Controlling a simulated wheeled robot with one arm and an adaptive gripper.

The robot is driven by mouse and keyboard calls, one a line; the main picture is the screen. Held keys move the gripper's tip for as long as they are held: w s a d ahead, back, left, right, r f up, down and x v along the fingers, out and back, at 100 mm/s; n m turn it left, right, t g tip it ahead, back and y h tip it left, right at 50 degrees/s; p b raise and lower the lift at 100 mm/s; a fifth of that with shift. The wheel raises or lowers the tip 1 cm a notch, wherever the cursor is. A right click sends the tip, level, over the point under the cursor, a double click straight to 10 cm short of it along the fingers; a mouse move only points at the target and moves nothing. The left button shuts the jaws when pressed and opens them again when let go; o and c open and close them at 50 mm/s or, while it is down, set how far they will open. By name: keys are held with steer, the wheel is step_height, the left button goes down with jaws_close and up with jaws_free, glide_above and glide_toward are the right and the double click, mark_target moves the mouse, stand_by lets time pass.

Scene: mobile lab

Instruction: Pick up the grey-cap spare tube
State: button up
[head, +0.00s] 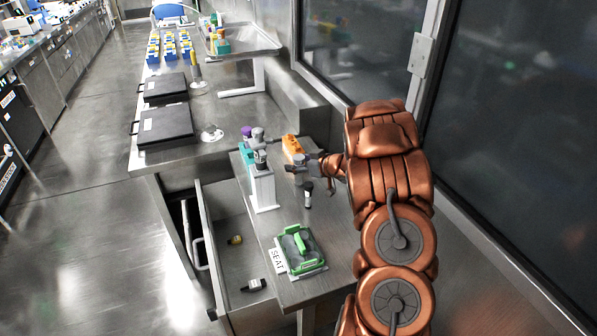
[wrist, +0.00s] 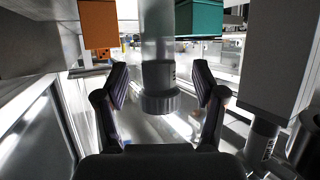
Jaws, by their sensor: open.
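The tube with the ribbed grey cap (wrist: 161,100) is in the middle of the wrist view, with a clear body and a dark-marked label band. That view looks upside down, so the cap is at its lower end there. My gripper (wrist: 160,86) is open, one finger on each side of the tube, with a visible gap on both sides. In the head view my gripper (head: 314,167) is low over the bench, right of the white rack, with a grey cap (head: 300,159) at its fingertips. The tube's lower body is mostly hidden there.
A white rack (head: 263,190) with grey-capped tubes stands left of my gripper. An orange block (head: 292,146) is behind it, and a small dark vial (head: 307,194) is in front. A green-handled device (head: 299,247) sits nearer the front. An open drawer (head: 235,262) is at left.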

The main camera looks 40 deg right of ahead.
steer(key=c, duration=1.1)
steer(key=shift+c, duration=0.2)
